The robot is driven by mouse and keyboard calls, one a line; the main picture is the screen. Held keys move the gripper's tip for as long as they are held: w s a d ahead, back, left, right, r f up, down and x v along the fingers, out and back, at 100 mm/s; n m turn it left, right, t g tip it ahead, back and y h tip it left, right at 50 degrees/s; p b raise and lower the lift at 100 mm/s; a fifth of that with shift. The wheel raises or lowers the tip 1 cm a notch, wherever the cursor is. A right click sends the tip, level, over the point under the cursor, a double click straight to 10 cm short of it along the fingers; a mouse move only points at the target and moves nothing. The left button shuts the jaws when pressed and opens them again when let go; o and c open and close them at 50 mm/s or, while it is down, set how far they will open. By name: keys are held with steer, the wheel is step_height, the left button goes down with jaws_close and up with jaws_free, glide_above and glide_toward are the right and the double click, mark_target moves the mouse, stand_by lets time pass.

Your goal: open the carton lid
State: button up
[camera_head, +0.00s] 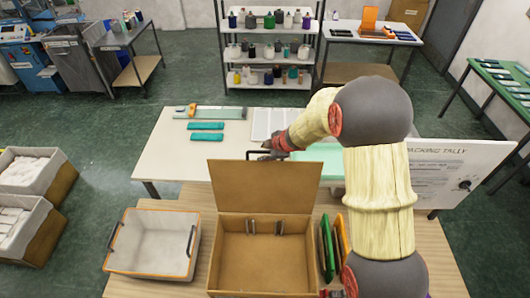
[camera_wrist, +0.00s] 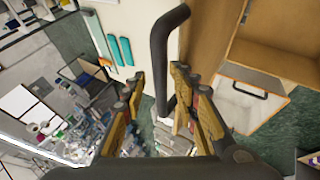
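The brown carton (camera_head: 262,262) stands on the near table, with its lid (camera_head: 265,187) raised about upright along the far edge. Inside, the carton shows a bare floor and small grey metal parts on the back wall. A black bar handle (camera_wrist: 158,55) is on the lid; it shows at the lid's top edge in the head view (camera_head: 254,154). My gripper (camera_wrist: 157,88) is open, with its two fingers apart on either side of the handle. The handle looks closer to the right finger; contact cannot be told. In the head view, my gripper (camera_head: 276,147) is at the lid's top, partly hidden by my arm.
A white bin with black handles (camera_head: 150,243) stands left of the carton. Green and orange panels (camera_head: 327,247) stand close on its right. Behind the lid, a pale table (camera_head: 172,165) holds teal pieces. A white sign board (camera_head: 455,170) stands to the right.

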steer(key=v, duration=1.2)
